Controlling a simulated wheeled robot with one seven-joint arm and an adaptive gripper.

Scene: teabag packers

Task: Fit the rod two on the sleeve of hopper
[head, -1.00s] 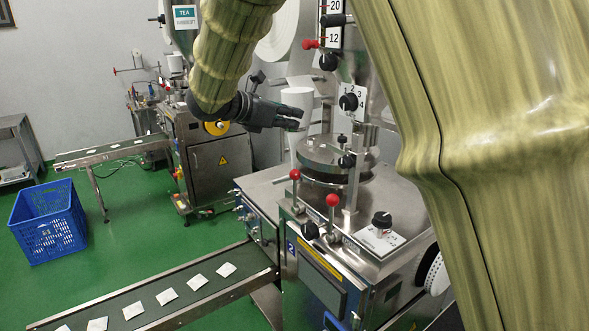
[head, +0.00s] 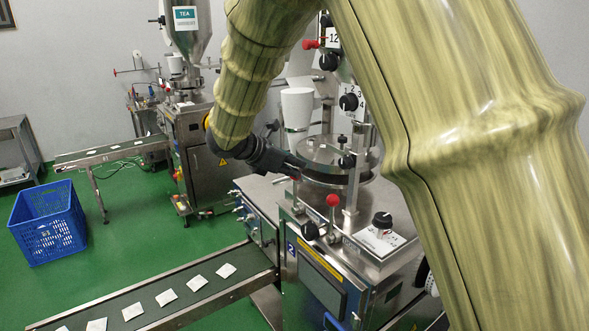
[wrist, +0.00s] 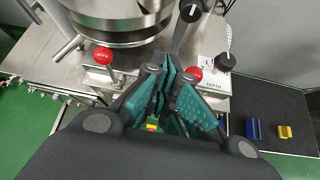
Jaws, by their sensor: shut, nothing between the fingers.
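My gripper (head: 297,168) is shut and empty in the head view, in front of the round steel drum of the near machine. The wrist view shows its teal-padded fingers (wrist: 168,78) together. A red-ball lever (head: 332,200) stands on the machine just right of and below the fingertips; the wrist view shows one red ball (wrist: 103,55) left of the fingers and another (wrist: 193,73) just right of them. A red knob (head: 310,44) sits higher, by the number scale. I cannot tell which part is rod two, and no hopper sleeve shows clearly; my arm covers the machine's upper part.
A black knob on a white plate (head: 381,220) stands near the red-ball lever. A white cup-shaped part (head: 297,107) is behind my gripper. A conveyor with teabags (head: 190,288) runs in front. The wrist view shows blue (wrist: 253,128) and yellow (wrist: 285,131) pieces on a dark surface.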

